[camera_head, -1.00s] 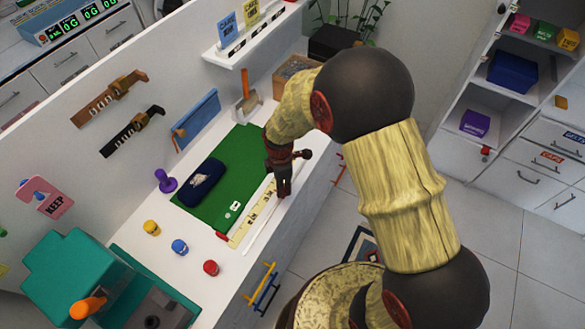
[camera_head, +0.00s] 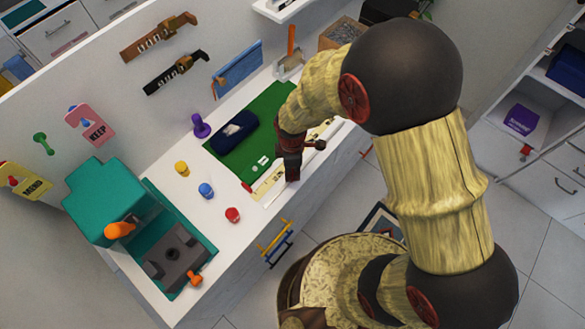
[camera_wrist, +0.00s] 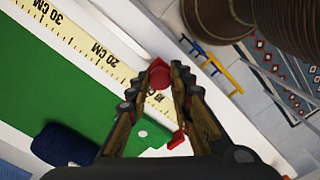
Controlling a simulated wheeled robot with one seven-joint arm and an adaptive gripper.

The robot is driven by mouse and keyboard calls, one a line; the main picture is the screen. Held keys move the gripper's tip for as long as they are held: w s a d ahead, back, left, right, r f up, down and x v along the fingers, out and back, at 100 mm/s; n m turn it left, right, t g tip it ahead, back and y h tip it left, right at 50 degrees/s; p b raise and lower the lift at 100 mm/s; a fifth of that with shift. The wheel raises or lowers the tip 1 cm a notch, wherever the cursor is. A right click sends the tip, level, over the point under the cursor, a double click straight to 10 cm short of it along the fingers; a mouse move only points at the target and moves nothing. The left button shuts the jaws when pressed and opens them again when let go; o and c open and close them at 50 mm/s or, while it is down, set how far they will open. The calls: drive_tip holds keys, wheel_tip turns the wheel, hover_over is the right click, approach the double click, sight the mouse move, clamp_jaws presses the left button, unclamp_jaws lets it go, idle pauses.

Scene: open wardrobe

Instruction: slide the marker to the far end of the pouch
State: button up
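The dark blue pouch (camera_head: 234,133) lies on the green mat (camera_head: 226,163), and its corner shows in the wrist view (camera_wrist: 62,146). A yellow ruler (camera_head: 268,180) runs along the mat's front edge. A small red piece, seemingly the marker (camera_head: 247,187), sits at the ruler's near end; it also shows in the wrist view (camera_wrist: 176,139). My gripper (camera_head: 291,177) points down by the ruler, farther along it than the red piece and apart from it.
Yellow (camera_head: 182,168), blue (camera_head: 206,190) and red (camera_head: 232,214) knobs stand on the white counter left of the mat. A purple stamp (camera_head: 201,126) stands behind. A teal machine (camera_head: 105,200) fills the left end. Colored handles (camera_head: 275,243) stick out from the counter's front.

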drive_tip(key=o, duration=0.5)
drive_tip(key=shift+c, duration=0.2)
wheel_tip(320, 180, up, 12)
idle(0.4)
idle(0.5)
